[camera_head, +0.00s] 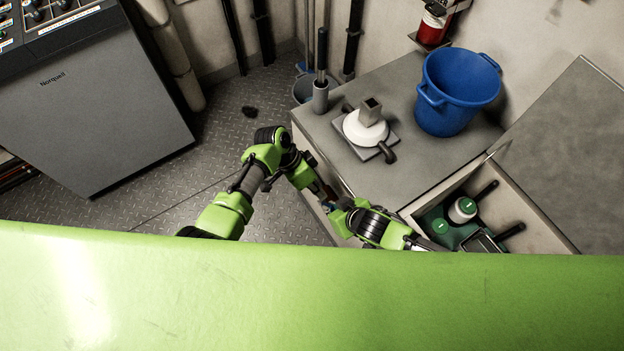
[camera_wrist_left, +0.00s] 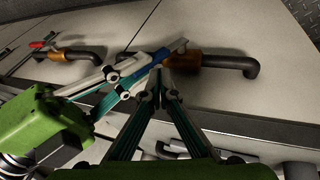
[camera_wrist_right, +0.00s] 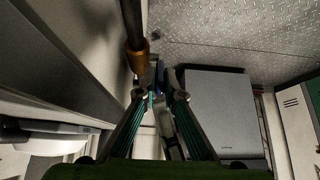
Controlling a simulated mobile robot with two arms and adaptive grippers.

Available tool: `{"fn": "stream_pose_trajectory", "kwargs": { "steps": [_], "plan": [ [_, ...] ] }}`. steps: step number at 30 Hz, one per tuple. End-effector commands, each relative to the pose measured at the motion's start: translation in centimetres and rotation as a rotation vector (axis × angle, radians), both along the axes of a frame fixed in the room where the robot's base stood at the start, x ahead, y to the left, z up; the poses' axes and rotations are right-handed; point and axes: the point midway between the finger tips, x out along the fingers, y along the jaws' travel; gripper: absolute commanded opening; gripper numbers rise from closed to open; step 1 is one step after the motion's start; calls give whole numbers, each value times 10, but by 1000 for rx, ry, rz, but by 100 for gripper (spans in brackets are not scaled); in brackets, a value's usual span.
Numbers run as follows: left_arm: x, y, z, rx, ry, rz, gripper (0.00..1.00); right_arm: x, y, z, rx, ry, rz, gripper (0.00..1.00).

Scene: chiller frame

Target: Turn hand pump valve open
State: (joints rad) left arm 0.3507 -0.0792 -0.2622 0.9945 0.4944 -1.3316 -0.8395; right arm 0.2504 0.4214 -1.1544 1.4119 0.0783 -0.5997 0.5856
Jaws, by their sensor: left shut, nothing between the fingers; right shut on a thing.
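A brass valve (camera_wrist_left: 205,60) with a black pipe and a blue lever handle (camera_wrist_left: 148,59) sits on the pale cabinet front in the left wrist view. The valve also shows in the right wrist view (camera_wrist_right: 137,58), at the end of its pipe. My right gripper (camera_wrist_right: 158,82) is shut on the blue handle, which its fingers partly hide. My left gripper (camera_wrist_left: 160,76) is shut and empty, its fingertips close beside the handle and valve; I cannot tell if they touch. In the head view both grippers meet at the cabinet's side, mostly hidden by my arms.
A second brass valve (camera_wrist_left: 56,53) with a red handle is further left in the left wrist view. The counter (camera_head: 400,178) holds a blue bucket (camera_head: 458,92) and a white round device (camera_head: 366,128). An open drawer (camera_head: 535,225) holds tools and containers. Floor is free at left.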

Motion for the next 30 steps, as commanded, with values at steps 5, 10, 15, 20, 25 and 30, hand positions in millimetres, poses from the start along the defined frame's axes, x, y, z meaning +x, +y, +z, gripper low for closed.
{"fn": "stream_pose_trajectory", "kwargs": {
  "steps": [5, 10, 15, 20, 25, 30],
  "plan": [
    [-9, -6, -8, 1, -2, 1, 0, 1, 0, 0, 0, -1, -1, 0],
    [-10, -8, -10, 2, -2, 1, 0, 1, 0, 0, -1, 0, -1, 0],
    [-11, -8, -10, 1, -2, 1, 0, 1, 0, 0, 0, -1, -1, 0],
    [-18, -12, -15, 2, 1, -1, 0, 1, 0, 0, 0, -1, -1, 0],
    [-24, -16, -18, -2, 6, -2, 0, 1, 0, 1, 1, -2, 0, 0],
    [-27, -18, -19, -2, 12, -4, 0, 2, 2, 2, 5, -4, 1, 24]
  ]
}}
